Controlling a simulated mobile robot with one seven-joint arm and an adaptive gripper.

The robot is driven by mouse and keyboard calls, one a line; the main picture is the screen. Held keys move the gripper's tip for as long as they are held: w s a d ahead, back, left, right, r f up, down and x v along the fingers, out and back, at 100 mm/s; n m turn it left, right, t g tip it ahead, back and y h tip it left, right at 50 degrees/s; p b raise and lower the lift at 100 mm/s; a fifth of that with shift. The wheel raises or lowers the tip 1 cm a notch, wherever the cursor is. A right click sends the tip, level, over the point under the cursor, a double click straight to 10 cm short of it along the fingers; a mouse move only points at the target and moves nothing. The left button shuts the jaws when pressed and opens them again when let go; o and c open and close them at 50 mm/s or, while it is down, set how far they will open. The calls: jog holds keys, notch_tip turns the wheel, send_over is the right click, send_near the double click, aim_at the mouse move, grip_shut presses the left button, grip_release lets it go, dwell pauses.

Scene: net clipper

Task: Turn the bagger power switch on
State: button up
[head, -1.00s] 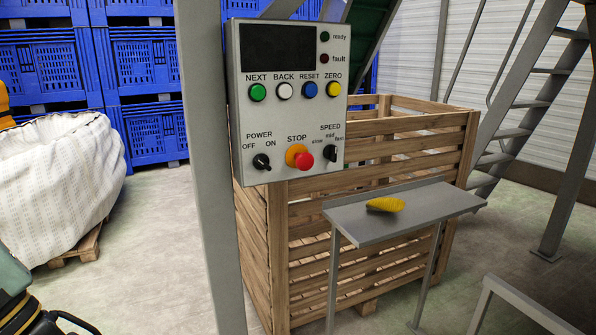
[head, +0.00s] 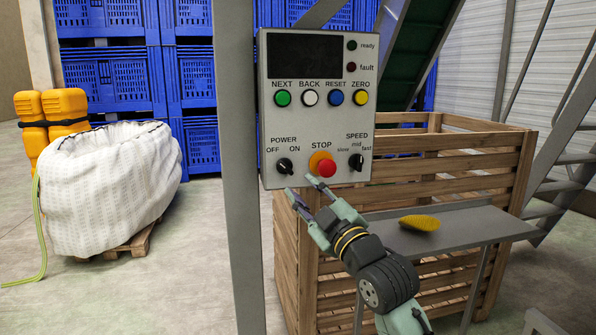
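The POWER switch (head: 285,166) is a black rotary knob at the lower left of the grey control panel (head: 270,110). OFF is printed at its upper left and ON at its upper right. The knob seems to point up and left, toward OFF, though it is small in the view. My gripper (head: 301,186) reaches up from the lower right, its two fingers spread and nothing between them. In the picture its tips lie just below and right of the knob, near the panel's bottom edge. No contact with the knob shows.
The black SPEED knob (head: 356,162) is farther right. A grey post (head: 240,200) stands left of the panel. A metal shelf (head: 465,225) holds a yellow brush-like object (head: 419,222).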

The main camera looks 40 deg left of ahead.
aim_at(288, 169)
jog(key=p+x, duration=0.1)
jog(key=x, duration=0.6)
jog(key=shift+p, duration=0.4)
jog(key=shift+c, duration=0.4)
jog(key=shift+w+r, duration=0.1)
jog(key=c, duration=0.5)
grip_shut()
jog(key=shift+w+d+r, duration=0.1)
jog(key=shift+d+r, duration=0.05)
